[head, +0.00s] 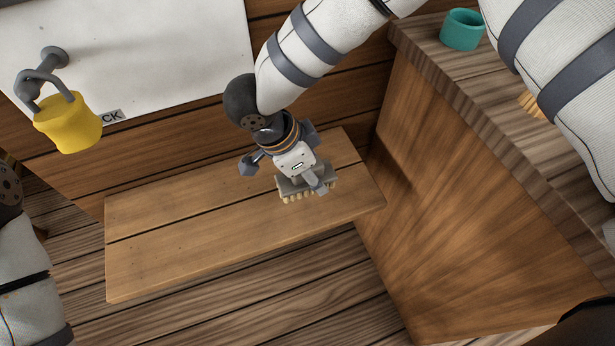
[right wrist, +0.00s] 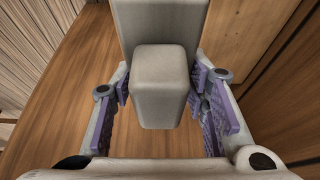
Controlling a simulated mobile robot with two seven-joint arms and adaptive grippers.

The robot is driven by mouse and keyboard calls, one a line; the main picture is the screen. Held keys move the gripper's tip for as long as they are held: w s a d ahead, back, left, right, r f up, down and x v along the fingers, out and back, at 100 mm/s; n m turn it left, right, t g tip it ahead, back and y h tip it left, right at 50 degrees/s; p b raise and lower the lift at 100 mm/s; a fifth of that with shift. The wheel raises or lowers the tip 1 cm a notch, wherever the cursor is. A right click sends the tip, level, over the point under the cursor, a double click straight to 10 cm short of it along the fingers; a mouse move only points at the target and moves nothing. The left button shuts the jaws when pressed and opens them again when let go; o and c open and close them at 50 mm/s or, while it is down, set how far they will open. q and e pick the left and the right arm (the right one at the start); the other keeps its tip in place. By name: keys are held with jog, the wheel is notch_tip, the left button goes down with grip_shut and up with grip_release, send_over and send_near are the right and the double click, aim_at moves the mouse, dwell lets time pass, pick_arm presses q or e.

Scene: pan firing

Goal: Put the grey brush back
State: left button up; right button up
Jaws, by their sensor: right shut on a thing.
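The grey brush (head: 292,186) has a flat grey head with pale bristles facing down. My right gripper (head: 308,172) is shut on it. In the right wrist view the brush's blocky grey handle (right wrist: 160,100) stands between the purple-padded fingers of my right gripper (right wrist: 162,88), and the wider grey head lies beyond it. The brush is over the right part of a low wooden bench (head: 160,255). I cannot tell whether the bristles touch the bench. My left gripper is outside the head view; only part of my left arm shows at the left edge.
A wooden counter (head: 440,190) stands right of the bench, with a teal cup (head: 461,32) and a partly hidden yellowish bristled object (head: 531,104) on top. A white board (head: 150,50) and a yellow padlock (head: 68,122) are at the upper left. The bench's left part is clear.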

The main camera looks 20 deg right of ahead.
jog(key=w+f, duration=0.2)
jog(key=f, duration=0.1)
jog(key=w+f, duration=0.1)
jog(key=shift+d+f+b, duration=0.15)
jog(key=shift+d+b, duration=0.2)
jog(key=shift+b, duration=0.05)
jog(key=shift+w+f, duration=0.15)
jog(key=shift+f, duration=0.6)
jog(key=shift+w+f, duration=0.1)
jog(key=shift+f, duration=0.6)
jog(key=shift+f, duration=0.1)
jog(key=o, duration=1)
